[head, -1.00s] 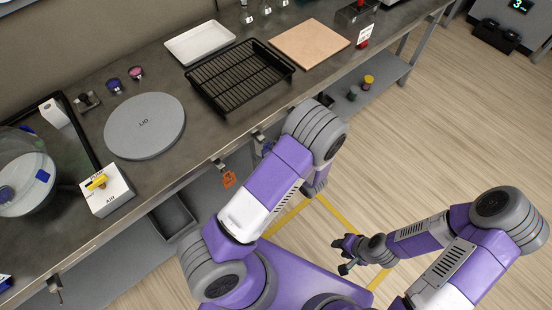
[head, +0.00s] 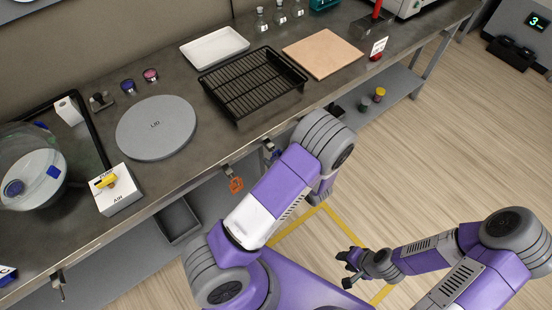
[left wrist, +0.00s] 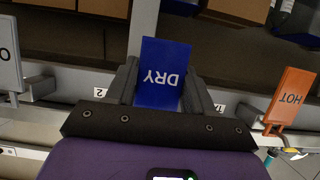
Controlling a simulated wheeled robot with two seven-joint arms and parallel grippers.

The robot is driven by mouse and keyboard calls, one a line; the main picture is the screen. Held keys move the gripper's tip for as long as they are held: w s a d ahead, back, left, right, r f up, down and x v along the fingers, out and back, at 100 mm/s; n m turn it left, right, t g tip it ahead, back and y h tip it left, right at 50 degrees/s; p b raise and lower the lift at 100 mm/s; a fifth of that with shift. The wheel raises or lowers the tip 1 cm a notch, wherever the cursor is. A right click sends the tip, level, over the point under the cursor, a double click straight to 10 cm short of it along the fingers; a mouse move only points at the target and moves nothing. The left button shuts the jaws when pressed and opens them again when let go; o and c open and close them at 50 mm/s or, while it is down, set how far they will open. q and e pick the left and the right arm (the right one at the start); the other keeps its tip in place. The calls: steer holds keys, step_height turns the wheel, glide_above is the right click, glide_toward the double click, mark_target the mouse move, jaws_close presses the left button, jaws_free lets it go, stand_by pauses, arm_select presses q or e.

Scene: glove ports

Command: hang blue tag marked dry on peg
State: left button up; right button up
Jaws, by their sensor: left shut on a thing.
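The blue tag (left wrist: 160,72), lettered DRY, is upside down in the left wrist view. My left gripper (left wrist: 158,85) is shut on it, a finger on each side. Behind it runs a pale rail with number labels 2 and 1. Whether a peg passes through the tag is hidden. In the head view my left arm covers most of this gripper; a small bluish piece (head: 270,152) shows at the bench edge. An orange HOT tag (left wrist: 291,98) hangs on a neighbouring peg; it also shows in the head view (head: 236,185). My right gripper (head: 349,268) is open and empty over the floor.
A grey tag (left wrist: 10,55) shows at the left of the wrist view. The bench carries a grey lid (head: 155,128), a black rack (head: 252,85), a white tray (head: 214,47) and a white AIR box (head: 117,190). A lower shelf (head: 130,245) runs beneath.

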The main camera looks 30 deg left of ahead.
arm_select(q)
steer(key=shift+r, duration=0.25)
steer(key=shift+d+p, duration=0.2)
steer(key=shift+p, duration=0.1)
steer(key=shift+s+d, duration=0.3)
steer(key=shift+d, duration=0.25)
steer(key=shift+d, duration=0.1)
steer(key=shift+p+v, duration=0.55)
steer(key=shift+v, duration=0.2)
steer(key=s+d+p, duration=0.1)
steer(key=s+d, duration=0.1)
steer(key=d, duration=0.4)
steer(key=shift+s+d, duration=0.2)
steer(key=shift+s, duration=0.2)
stand_by(1.0)
